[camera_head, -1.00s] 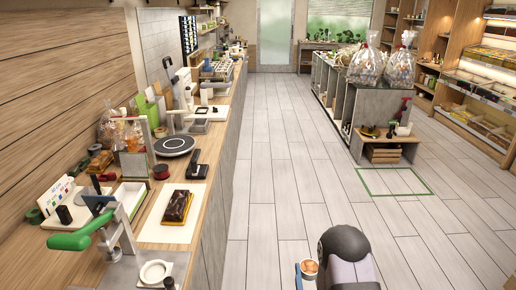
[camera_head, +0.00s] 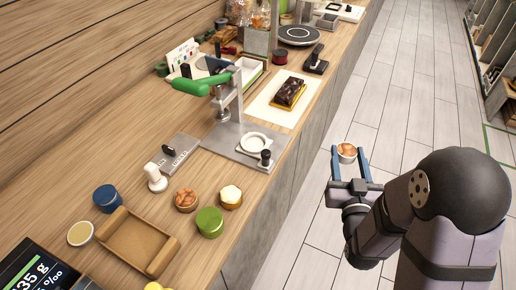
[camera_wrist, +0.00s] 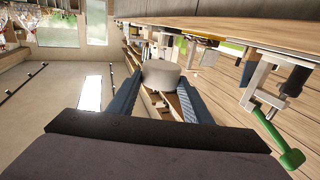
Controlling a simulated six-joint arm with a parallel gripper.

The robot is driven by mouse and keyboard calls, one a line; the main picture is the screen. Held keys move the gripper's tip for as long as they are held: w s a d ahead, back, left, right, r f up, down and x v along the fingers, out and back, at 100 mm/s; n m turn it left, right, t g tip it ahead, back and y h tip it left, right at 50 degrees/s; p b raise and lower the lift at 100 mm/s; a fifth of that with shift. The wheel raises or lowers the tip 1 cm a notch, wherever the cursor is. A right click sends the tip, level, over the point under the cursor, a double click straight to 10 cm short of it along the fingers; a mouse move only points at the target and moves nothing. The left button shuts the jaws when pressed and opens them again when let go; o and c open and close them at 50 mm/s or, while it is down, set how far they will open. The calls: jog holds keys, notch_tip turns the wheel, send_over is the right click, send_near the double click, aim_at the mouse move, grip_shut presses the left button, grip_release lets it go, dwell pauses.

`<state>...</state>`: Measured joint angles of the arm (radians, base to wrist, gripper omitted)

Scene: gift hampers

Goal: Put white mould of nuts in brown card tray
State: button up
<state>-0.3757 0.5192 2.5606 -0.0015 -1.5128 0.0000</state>
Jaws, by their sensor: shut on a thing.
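My gripper (camera_head: 349,165) is shut on the white mould of nuts (camera_head: 347,150), a small white cup with an orange-brown top. It holds the cup upright over the floor, to the right of the counter. In the wrist view the white mould (camera_wrist: 161,74) sits between my blue fingers, its pale side showing. The brown card tray (camera_head: 120,261) lies on the counter at the lower left of the head view, well to the left of my gripper. It looks empty.
Around the tray stand a blue pot (camera_head: 107,198), a cream-topped pot (camera_head: 80,234), a brown-topped pot (camera_head: 186,200) and a green pot (camera_head: 209,222). A green-handled press (camera_head: 232,105) stands farther back. A scale display (camera_head: 38,272) is at the lower left.

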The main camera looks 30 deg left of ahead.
jog(key=s+a+r+n+g+y+b, duration=0.2)
jog(key=s+a+r+n+y, duration=0.1)
jog(key=a+r, duration=0.6)
jog(key=s+a+r+n+g+y+b, duration=0.2)
jog(key=s+a+r+g+y, duration=0.15)
jog(key=a+r, duration=0.65)
send_over(257, 149)
notch_tip(257, 149, down, 12)
jog(key=shift+d+f+n+y, duration=0.1)
jog(key=shift+f+n+y, duration=0.2)
jog(key=shift+n+y, duration=0.1)
jog(key=shift+f, duration=4.8)
jog(key=o, duration=1.1)
jog(key=shift+f, duration=0.1)
